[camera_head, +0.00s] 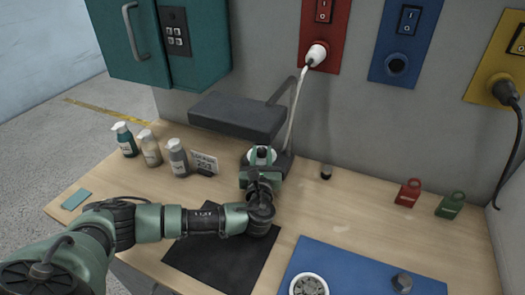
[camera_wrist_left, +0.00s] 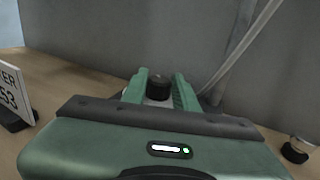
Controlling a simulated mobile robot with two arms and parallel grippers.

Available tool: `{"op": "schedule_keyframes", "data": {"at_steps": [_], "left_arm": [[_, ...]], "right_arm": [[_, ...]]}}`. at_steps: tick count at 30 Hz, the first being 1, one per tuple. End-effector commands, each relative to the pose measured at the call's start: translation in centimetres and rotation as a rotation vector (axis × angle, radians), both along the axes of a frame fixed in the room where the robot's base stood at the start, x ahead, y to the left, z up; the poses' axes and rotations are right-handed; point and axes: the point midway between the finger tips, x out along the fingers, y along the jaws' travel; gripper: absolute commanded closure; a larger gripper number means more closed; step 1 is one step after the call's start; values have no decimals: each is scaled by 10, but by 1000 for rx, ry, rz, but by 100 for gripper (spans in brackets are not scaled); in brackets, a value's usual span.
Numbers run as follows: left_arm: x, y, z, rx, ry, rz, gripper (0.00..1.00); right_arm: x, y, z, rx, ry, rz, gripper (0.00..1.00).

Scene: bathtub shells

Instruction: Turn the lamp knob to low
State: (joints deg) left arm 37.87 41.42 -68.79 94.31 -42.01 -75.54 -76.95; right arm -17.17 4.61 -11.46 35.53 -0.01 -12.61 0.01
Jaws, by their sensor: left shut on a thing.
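The lamp (camera_head: 238,117) has a wide dark grey head on a bent arm and stands at the back of the wooden desk. Its small black knob (camera_head: 263,152) sits low in front, below the head. The black knob also shows in the left wrist view (camera_wrist_left: 158,87), between the green fingers. My left gripper (camera_head: 261,164) reaches in from the left over the desk and is shut on the knob. The fingers hide the knob's sides, and I cannot read its setting. My right gripper is not in view.
Several pump bottles (camera_head: 150,148) and a small sign (camera_head: 204,163) stand left of the lamp. A white cord (camera_head: 293,110) runs to the red wall panel (camera_head: 324,30). A black mat (camera_head: 222,257) lies under my arm; a blue mat (camera_head: 345,262) lies at right.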

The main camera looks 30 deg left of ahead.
Motion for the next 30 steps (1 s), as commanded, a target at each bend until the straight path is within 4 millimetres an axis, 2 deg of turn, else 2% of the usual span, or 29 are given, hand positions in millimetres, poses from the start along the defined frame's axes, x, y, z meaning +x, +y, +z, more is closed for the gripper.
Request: {"op": "schedule_keyframes", "data": {"at_steps": [11, 30], "left_arm": [[-2, 6, -2, 1, 2, -201, 100], [-2, 11, -3, 1, 0, -484, 100]], "right_arm": [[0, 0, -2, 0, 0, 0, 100], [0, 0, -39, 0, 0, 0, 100]]}}
